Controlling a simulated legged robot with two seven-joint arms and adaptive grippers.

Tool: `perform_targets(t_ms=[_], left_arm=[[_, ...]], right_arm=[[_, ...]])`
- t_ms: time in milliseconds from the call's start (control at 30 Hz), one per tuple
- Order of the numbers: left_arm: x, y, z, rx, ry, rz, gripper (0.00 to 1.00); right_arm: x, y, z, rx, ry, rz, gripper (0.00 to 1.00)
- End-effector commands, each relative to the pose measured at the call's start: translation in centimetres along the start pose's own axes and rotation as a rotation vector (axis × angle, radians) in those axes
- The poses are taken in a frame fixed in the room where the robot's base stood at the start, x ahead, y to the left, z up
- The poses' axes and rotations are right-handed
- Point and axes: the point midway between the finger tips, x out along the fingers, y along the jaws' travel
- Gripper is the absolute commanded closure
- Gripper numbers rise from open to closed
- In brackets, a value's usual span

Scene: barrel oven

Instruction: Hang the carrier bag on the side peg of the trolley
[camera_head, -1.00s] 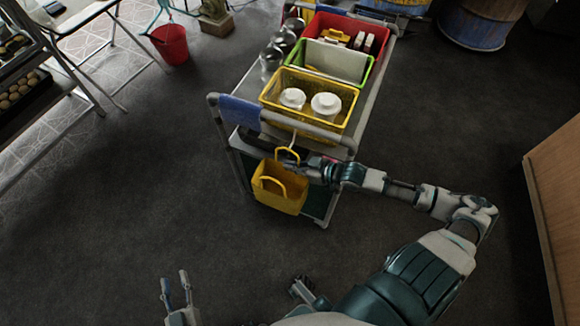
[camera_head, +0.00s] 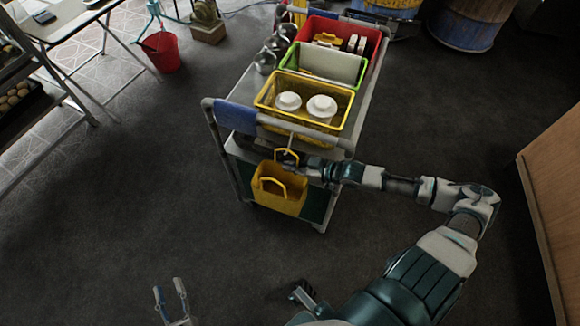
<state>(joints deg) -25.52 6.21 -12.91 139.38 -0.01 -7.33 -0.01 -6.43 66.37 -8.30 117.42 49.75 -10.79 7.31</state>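The yellow carrier bag (camera_head: 279,196) hangs upright at the near end of the trolley (camera_head: 240,152), below its push bar. One handle stands up and the other droops over the bag's front. A small pale peg (camera_head: 291,141) shows just above the raised handle; whether the handle is over it is too small to tell. My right gripper (camera_head: 297,160) reaches in from the right and is at the raised handle. Its fingers are dark and partly hidden there, so their grip is unclear. My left gripper (camera_head: 171,300) is open and empty over the floor, far below the trolley in the picture.
The trolley top carries a yellow basket (camera_head: 262,101) with white pots, a green crate (camera_head: 363,71), a red crate (camera_head: 376,45) and metal canisters (camera_head: 265,62). A wooden cabinet (camera_head: 555,190) stands right.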

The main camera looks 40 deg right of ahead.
Motion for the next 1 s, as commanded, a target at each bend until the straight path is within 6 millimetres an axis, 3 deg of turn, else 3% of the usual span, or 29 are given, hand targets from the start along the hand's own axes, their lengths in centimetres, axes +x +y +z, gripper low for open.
perform_targets(t_ms=[300,433,467,800,1000], left_arm=[[0.0,0.0,0.1,0.0,-0.002,-0.001,0.6],[0.0,0.0,0.1,0.0,-0.002,-0.001,0.6],[0.0,0.0,0.1,0.0,-0.001,-0.001,0.6],[0.1,0.3,-0.2,0.002,0.004,0.002,0.6],[0.0,0.4,-0.2,0.003,0.003,0.001,0.6]], right_arm=[[0.0,0.6,0.2,0.0,-0.004,0.009,1.0],[0.0,0.6,0.2,0.0,-0.003,0.009,0.68],[0.0,0.6,0.2,0.0,-0.003,0.009,0.65],[-0.2,0.7,0.2,0.0,-0.003,0.01,0.65],[-1.7,0.7,0.3,-0.002,-0.006,0.011,0.65]])
